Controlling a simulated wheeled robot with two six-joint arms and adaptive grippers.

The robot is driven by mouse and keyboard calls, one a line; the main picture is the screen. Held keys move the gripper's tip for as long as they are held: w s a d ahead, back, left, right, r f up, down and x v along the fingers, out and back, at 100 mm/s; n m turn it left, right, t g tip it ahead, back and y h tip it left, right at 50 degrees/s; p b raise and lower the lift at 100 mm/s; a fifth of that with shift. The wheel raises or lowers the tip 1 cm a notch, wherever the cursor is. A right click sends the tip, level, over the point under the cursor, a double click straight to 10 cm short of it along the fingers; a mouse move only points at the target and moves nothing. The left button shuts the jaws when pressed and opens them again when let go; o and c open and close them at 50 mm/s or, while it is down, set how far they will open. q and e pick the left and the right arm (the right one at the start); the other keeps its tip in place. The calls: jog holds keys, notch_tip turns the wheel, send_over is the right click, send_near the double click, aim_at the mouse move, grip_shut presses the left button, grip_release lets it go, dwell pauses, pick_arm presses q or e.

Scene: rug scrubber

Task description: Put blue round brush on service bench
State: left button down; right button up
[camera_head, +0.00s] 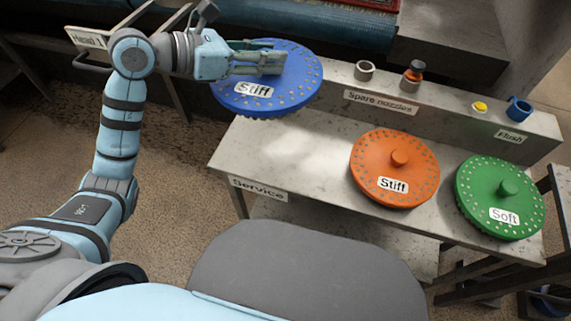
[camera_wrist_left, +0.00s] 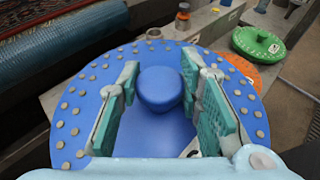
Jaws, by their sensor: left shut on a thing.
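The blue round brush (camera_head: 298,88), labelled "Stiff", is a wide disc with a round knob in its middle. My left gripper (camera_head: 274,57) is shut on the brush by its knob. In the left wrist view the green finger pads of the gripper (camera_wrist_left: 160,72) stand either side of the knob of the blue brush (camera_wrist_left: 75,122). The brush is held near the far left end of the service bench (camera_head: 268,152), partly out past its edge. The gap between brush and bench top is hard to judge. My right gripper is in neither view.
An orange brush (camera_head: 370,170) and a green brush (camera_head: 475,190) lie on the bench's middle and right. A raised back ledge (camera_head: 440,103) carries nozzles, an orange-capped bottle (camera_head: 412,75) and a blue cup (camera_head: 519,109). The bench's left part is clear.

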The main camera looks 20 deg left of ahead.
aim_at(286, 65)
pick_arm(q)
jog(key=b+x, duration=0.2)
jog(key=x, duration=0.1)
jog(key=shift+d, duration=0.4)
jog(key=shift+d+f+b, duration=0.25)
jog(key=shift+d+b, duration=0.05)
jog(key=shift+b, duration=0.2)
notch_tip(286, 65, down, 19)
jog(key=b, duration=0.6)
jog(key=shift+r, duration=0.15)
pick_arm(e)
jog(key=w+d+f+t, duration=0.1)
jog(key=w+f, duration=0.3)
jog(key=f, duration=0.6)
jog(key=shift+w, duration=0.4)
pick_arm(q)
jog(key=c, duration=1.5)
grip_release()
jog(key=shift+c, duration=0.2)
jog(key=o, duration=0.4)
jog(key=shift+s, duration=0.1)
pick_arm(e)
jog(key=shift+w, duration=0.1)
